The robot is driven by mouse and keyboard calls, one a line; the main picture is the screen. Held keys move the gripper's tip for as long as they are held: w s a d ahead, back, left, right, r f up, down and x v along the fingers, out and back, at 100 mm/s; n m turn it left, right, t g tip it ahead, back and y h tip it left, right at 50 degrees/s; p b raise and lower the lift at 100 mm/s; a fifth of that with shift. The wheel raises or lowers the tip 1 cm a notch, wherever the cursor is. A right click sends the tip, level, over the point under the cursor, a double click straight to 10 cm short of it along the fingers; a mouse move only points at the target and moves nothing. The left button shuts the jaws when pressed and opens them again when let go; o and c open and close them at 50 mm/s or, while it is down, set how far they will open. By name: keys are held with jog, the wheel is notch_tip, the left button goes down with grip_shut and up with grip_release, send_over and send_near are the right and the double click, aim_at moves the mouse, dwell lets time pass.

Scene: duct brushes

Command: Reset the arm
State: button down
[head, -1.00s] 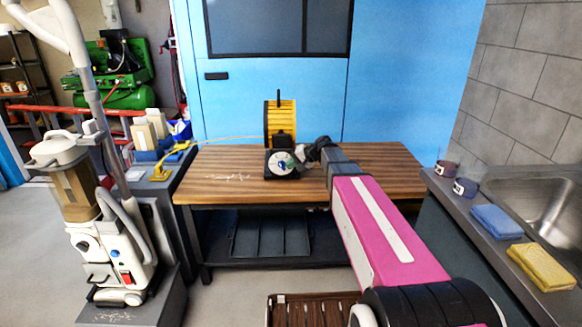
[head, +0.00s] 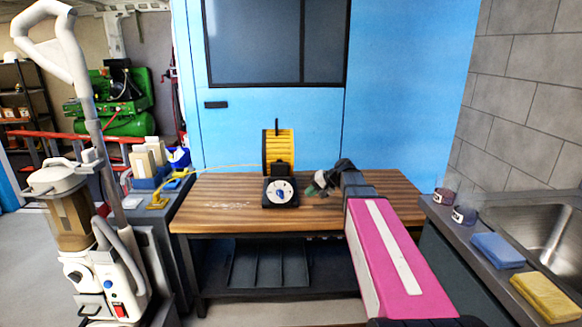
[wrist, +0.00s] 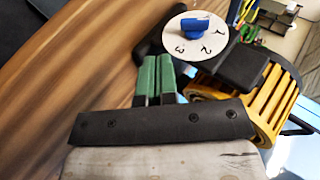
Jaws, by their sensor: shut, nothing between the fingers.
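My pink arm (head: 395,255) reaches out over the wooden table. My gripper (head: 308,190) is at its far end above the tabletop, to the right of the yellow and black machine (head: 278,152). In the wrist view the green fingers of my gripper (wrist: 155,75) are together, with nothing between them. The machine's white dial (head: 281,191) with a blue knob faces me. In the wrist view the dial (wrist: 208,47) shows numbers, beyond the fingertips. My gripper looks apart from the machine.
The wooden table (head: 225,217) stands before a blue door (head: 400,100). A counter with a sink (head: 553,237), cups, a blue sponge (head: 497,250) and a yellow sponge (head: 545,296) is on the right. A white upright machine (head: 105,262) stands on the left.

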jog(key=s+d+f+g+h, duration=0.1)
jog(key=s+d+f+h, duration=0.2)
jog(key=s+f, duration=0.6)
jog(key=s+d+f+n+g+h, duration=0.1)
jog(key=s+d+f+g+h, duration=0.1)
jog(key=s+f+h, duration=0.4)
jog(key=s+d+f, duration=0.1)
jog(key=s+f, duration=0.3)
jog(key=s, duration=0.3)
jog(key=shift+d+n, duration=0.3)
jog(key=shift+d, duration=0.1)
